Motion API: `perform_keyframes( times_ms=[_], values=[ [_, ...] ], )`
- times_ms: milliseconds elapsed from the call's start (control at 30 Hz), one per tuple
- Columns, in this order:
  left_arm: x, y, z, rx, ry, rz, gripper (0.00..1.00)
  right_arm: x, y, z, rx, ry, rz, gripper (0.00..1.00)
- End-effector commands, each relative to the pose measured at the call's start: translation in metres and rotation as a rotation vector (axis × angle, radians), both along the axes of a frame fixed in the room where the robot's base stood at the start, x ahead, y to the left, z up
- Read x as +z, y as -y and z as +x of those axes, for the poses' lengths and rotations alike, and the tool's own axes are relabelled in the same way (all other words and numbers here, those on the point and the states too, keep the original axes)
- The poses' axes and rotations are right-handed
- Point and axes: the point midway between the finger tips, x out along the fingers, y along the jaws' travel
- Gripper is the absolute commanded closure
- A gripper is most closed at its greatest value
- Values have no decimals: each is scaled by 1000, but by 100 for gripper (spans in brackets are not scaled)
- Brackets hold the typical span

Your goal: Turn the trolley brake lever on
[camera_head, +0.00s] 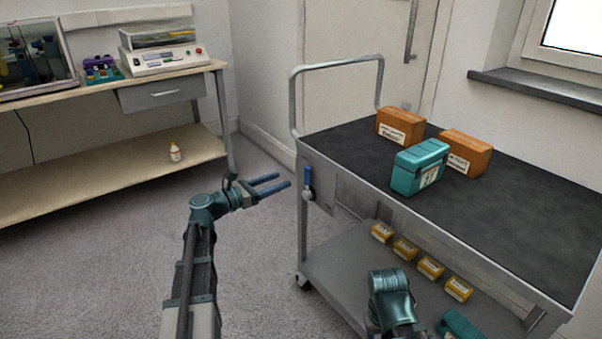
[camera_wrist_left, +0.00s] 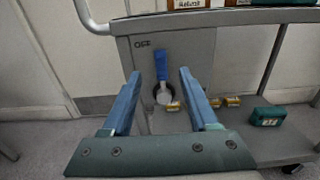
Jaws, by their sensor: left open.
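The trolley (camera_head: 440,235) stands on the right, with a grey panel at its near left end. The brake lever (camera_head: 307,180) is on this panel. It has a blue handle pointing up from a round pivot, and also shows in the left wrist view (camera_wrist_left: 162,66). The word OFF (camera_wrist_left: 142,43) is on the panel, to the upper left of the handle. My left gripper (camera_head: 277,183) is open and empty, its blue fingers pointing at the panel, a short way left of the lever. In the left wrist view the lever appears between the fingertips, beyond them.
Two orange boxes (camera_head: 400,126) (camera_head: 466,152) and a teal box (camera_head: 418,167) stand on the trolley top. Several small yellow boxes (camera_head: 405,249) sit on its lower shelf. My right arm (camera_head: 390,293) shows at the bottom, its gripper unseen. A bench (camera_head: 100,96) stands at left; floor between is clear.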

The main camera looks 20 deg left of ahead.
Motion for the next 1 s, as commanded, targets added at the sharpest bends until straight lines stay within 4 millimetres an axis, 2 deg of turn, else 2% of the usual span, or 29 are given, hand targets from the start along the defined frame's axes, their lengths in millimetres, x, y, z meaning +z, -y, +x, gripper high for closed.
perform_keyframes(
  times_ms=[33,200,400,600,933,1000],
  values=[
    [0,8,11,-4,0,0,40,0,0,0,0,0,0,50],
    [0,28,38,-3,1,1,40,0,0,0,0,0,0,50],
    [0,46,60,-2,0,1,40,0,0,0,0,0,0,50],
    [0,55,71,-1,0,1,40,0,0,0,0,0,0,50],
    [0,56,72,0,0,1,40,0,0,0,0,0,0,50],
    [0,56,72,0,0,1,51,0,0,0,0,0,0,50]
  ],
)
